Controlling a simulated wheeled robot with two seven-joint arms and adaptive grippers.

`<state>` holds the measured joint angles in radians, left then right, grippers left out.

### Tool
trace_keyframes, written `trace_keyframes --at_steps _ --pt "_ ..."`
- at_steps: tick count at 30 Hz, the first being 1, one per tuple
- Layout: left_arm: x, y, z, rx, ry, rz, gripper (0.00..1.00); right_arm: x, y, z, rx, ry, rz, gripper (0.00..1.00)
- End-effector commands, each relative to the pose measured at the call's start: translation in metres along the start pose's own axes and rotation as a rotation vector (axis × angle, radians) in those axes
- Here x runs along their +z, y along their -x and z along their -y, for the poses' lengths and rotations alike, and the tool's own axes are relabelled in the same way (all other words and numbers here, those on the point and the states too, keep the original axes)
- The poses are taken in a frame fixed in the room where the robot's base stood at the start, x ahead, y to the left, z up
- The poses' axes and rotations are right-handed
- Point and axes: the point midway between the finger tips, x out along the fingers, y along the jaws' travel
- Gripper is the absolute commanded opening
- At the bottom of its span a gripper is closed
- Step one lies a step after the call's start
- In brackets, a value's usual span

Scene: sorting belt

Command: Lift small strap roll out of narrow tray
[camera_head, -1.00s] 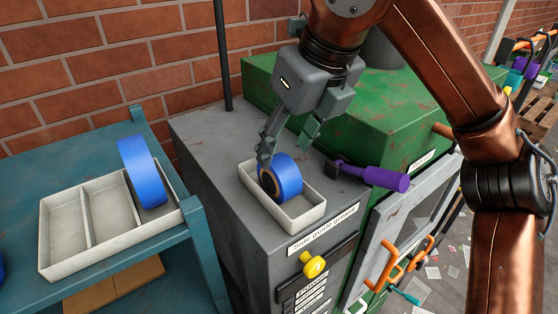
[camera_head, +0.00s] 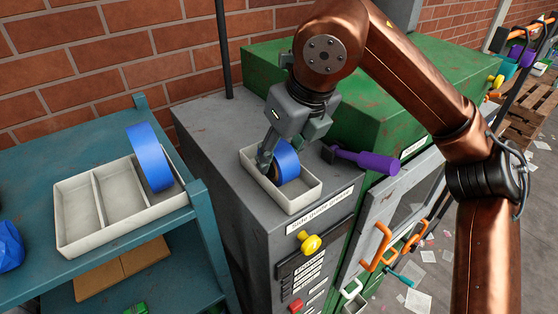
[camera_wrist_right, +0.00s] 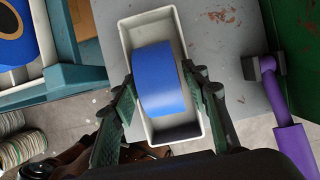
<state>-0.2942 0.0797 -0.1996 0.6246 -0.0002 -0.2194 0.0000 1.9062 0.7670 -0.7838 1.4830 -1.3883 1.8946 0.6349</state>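The small blue strap roll (camera_head: 288,160) stands on edge in the narrow white tray (camera_head: 304,200) on the grey cabinet. My right gripper (camera_head: 279,158) is lowered over it from above, one finger on each flat side. In the right wrist view, the roll (camera_wrist_right: 159,80) lies between the fingers of my right gripper (camera_wrist_right: 158,72), inside the tray (camera_wrist_right: 160,18). The fingers are spread about as wide as the roll, close to its sides; firm contact cannot be made out. The roll's far face is mostly hidden. My left gripper is not in view.
A larger blue roll (camera_head: 149,157) leans in a divided white tray (camera_head: 82,243) on the teal table (camera_head: 30,172). A purple-handled tool (camera_head: 368,161) sticks out right of the narrow tray. A dark post (camera_head: 222,50) stands behind; the green housing (camera_head: 350,105) rises close behind my gripper.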

Motion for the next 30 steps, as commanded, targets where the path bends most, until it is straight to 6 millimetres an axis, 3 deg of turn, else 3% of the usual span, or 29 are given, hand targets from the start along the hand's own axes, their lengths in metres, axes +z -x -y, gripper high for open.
trace_keyframes --at_steps 5,15,24,30 --pt "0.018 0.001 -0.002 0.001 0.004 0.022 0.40 0.000 -0.002 0.000 -0.001 0.000 -0.002 0.27" --pt "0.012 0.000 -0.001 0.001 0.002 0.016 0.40 0.000 -0.001 0.000 -0.001 -0.001 -0.001 0.04" --pt "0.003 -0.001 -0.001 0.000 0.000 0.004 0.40 0.001 0.001 0.001 -0.001 -0.001 0.000 0.04" --pt "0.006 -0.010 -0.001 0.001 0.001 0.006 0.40 0.006 0.014 0.000 -0.001 -0.002 0.003 0.04"
